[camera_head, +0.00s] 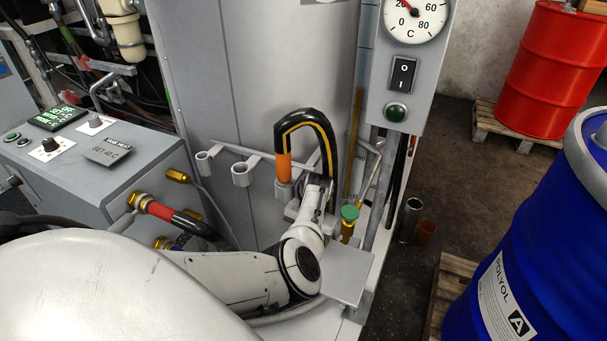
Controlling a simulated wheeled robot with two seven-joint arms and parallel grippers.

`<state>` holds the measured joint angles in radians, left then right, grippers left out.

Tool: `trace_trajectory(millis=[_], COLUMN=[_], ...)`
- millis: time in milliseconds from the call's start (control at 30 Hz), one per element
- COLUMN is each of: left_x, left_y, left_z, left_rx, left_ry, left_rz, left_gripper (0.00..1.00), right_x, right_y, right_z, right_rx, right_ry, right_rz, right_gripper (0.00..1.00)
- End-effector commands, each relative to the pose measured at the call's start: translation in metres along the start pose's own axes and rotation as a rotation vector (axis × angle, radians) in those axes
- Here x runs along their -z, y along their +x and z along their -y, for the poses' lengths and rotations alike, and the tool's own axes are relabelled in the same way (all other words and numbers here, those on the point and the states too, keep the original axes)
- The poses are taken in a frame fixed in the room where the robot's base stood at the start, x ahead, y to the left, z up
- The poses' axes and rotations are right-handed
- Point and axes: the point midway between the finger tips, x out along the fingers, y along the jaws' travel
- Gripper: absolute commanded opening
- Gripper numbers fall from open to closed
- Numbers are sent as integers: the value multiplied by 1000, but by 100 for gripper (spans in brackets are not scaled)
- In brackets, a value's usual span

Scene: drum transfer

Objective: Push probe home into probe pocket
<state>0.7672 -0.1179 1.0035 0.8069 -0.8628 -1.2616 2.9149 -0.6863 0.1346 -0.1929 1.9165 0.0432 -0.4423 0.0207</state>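My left arm comes in from the left, and its gripper (308,196) is at the front of the tall grey cabinet, just right of the holder cups. Its fingers are small and partly hidden by my wrist, so I cannot tell whether they are open or hold anything. A black hose with a yellow stripe (322,128) arches over the gripper. Its orange end (283,167) stands in a holder cup. A brass-coloured fitting with a thin grey cable (178,176) sits on the side of the heater box; it may be the probe in its pocket, but I cannot tell. My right gripper is out of view.
Two empty holder cups (240,173) project left of the hose. A brass valve with a green knob (349,213) is right of my wrist. A gauge panel (408,55) stands above. A blue drum (540,240) and red drum (548,70) are at right.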

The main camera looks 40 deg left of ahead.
Motion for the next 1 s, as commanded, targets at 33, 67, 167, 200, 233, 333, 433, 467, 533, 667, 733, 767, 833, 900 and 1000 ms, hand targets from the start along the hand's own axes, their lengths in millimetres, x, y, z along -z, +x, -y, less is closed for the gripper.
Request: trace_trajectory(millis=[33, 67, 167, 200, 233, 333, 433, 467, 533, 667, 733, 767, 833, 900, 1000], left_x=[-4, -4, -5, -5, -5, -5, -4, -4, -4, -2, -2, -2, -2, -1, 2], left_y=[-2, -2, -3, -3, -3, -3, -2, -2, -2, -1, -1, -1, -1, -1, 0], left_z=[-1, -1, -2, -2, -2, -2, -1, -1, -1, 0, 0, 0, 0, 0, 0], left_rx=[-2, -2, -2, -2, -2, -2, -2, -2, -2, -1, -1, -1, -1, -1, 0], left_ry=[-2, -2, -2, -2, -3, -3, -2, -2, -2, -1, -1, -1, -1, -1, -2], left_rz=[12, 12, 14, 15, 15, 16, 13, 12, 11, 8, 7, 7, 7, 7, 6], left_gripper=[0, 0, 0, 0, 0, 37, 47, 47, 47, 47, 47, 47, 47, 47, 47], right_x=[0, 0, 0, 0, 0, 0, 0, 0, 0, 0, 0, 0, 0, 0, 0], right_y=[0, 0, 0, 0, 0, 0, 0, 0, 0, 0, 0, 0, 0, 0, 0], right_z=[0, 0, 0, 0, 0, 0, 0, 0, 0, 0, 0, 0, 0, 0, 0], right_rx=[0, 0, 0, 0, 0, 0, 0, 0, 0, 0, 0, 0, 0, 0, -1], right_ry=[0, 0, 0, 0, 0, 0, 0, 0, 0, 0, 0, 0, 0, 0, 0], right_rz=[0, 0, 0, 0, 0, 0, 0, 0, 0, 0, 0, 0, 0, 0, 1], right_gripper=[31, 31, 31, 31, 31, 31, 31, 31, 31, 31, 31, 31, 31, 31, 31])
